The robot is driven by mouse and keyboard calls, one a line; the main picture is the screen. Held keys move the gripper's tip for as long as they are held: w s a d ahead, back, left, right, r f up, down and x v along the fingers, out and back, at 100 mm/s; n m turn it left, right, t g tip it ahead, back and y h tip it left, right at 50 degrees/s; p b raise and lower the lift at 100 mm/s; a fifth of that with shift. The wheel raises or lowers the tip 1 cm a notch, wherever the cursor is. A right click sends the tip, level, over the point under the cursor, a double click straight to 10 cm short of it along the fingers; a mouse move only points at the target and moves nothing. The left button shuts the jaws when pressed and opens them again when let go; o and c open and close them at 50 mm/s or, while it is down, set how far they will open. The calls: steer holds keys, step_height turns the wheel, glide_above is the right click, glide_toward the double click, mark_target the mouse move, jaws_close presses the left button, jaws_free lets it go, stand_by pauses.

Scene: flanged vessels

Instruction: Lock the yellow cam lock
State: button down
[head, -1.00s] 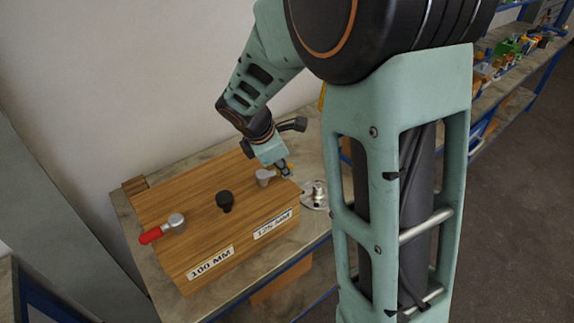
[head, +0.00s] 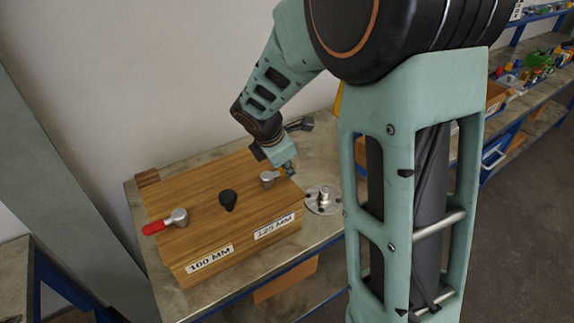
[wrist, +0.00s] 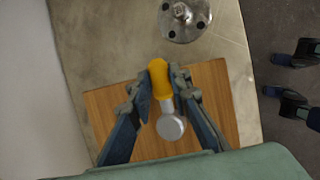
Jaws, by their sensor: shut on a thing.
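The yellow cam lock has a yellow handle (wrist: 159,80) and a round grey metal head (wrist: 170,127). Its grey head (head: 267,177) shows in the head view on the right end of the wooden box top, above the 125 MM label. My gripper (wrist: 164,74) is shut on the yellow handle, with one finger on each side of it. In the head view my gripper (head: 289,170) hides most of the handle, which points to the right, away from the head.
The wooden box (head: 190,240) also bears a red-handled cam lock (head: 166,222) at the left and a black knob (head: 228,199) in the middle. A round metal flange (head: 323,199) with a central stud stands on the bench, close to the box's right end.

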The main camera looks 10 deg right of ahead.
steer(key=shift+w, duration=0.1)
steer(key=c, duration=1.8)
jaws_free()
steer(key=shift+o, duration=0.2)
steer(key=v, duration=1.2)
